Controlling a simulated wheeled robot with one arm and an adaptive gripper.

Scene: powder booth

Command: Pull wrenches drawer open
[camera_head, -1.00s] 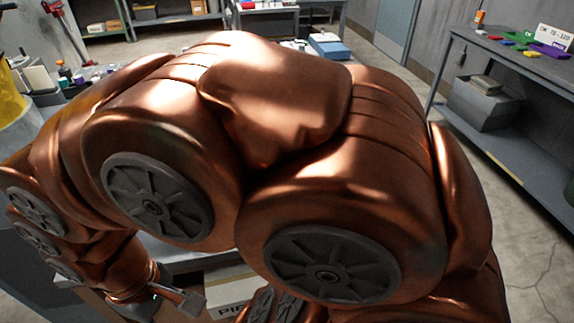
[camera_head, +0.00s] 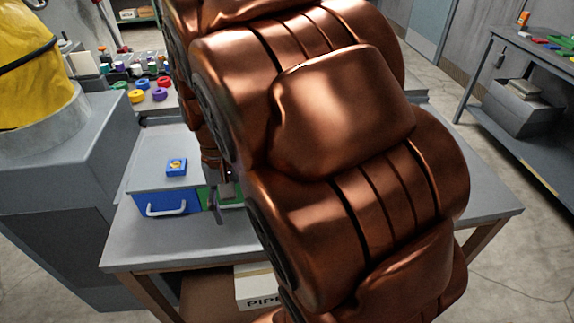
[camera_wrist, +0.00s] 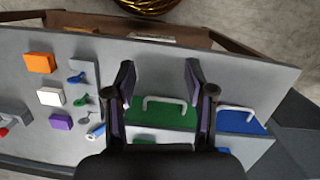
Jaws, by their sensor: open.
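A small grey drawer cabinet (camera_head: 150,180) stands on the bench. It has a blue drawer (camera_head: 160,203) with a pale handle on the left and a green drawer (camera_head: 209,197) beside it, partly hidden by my arm. No label that I can read says which one holds wrenches. In the wrist view the green drawer (camera_wrist: 150,116) lies between my fingers and the blue drawer (camera_wrist: 240,123) is to the right; both look shut. My gripper (camera_wrist: 160,80) is open and empty, with its fingers on either side of the green drawer's handle (camera_wrist: 165,101). I cannot tell whether they touch it.
A blue box (camera_head: 176,167) sits on the cabinet top. Orange (camera_wrist: 39,62), white (camera_wrist: 50,96) and purple (camera_wrist: 60,122) blocks lie on the bench left of the drawers in the wrist view. A grey pedestal (camera_head: 85,150) stands left of the bench.

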